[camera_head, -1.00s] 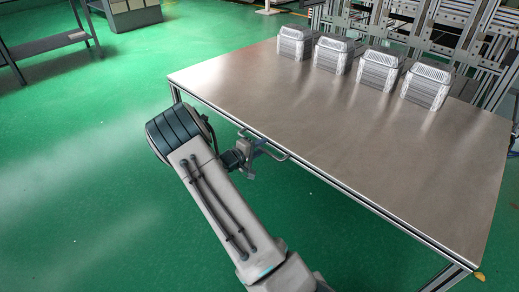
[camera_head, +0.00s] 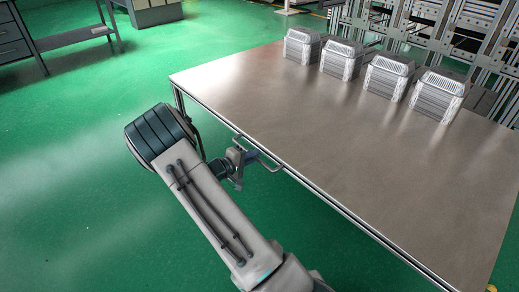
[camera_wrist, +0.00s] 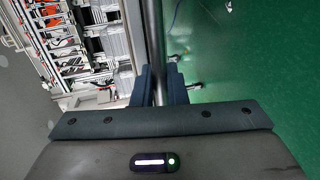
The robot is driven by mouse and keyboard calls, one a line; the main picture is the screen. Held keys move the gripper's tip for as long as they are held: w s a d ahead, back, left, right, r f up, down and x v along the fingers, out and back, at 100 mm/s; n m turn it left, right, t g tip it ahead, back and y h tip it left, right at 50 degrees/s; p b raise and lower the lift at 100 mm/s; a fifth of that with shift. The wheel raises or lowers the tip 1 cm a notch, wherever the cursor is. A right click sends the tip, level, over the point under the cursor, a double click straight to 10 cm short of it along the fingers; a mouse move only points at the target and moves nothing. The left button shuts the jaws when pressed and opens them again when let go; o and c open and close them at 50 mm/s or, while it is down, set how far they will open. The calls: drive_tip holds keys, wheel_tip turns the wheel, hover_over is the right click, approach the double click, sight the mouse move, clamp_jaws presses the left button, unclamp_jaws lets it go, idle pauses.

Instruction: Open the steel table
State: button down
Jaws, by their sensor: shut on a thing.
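The steel table (camera_head: 330,140) has a broad brushed metal top and stands right of centre in the head view. A bar handle (camera_head: 270,163) sticks out from its near long edge, towards the left end. My gripper (camera_head: 238,160) is at the left part of this handle and is shut on it. No open gap at the table's front shows.
Several ribbed silver foil blocks (camera_head: 387,76) stand in a row along the table's far side. Metal racks (camera_head: 430,25) are behind them. A grey workbench (camera_head: 75,38) and a cabinet (camera_head: 155,10) stand at the far left. The green floor (camera_head: 80,180) near my arm is clear.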

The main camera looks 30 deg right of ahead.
drive_tip(key=v, duration=0.3)
drive_tip(key=f+v, duration=0.1)
drive_tip(key=shift+a, duration=0.5)
drive_tip(key=c, duration=1.5)
unclamp_jaws()
drive_tip(key=p+v, duration=0.3)
drive_tip(key=v, duration=1.1)
drive_tip(key=shift+d, duration=0.1)
drive_tip(key=shift+o, duration=0.2)
drive_tip(key=shift+s, duration=0.1)
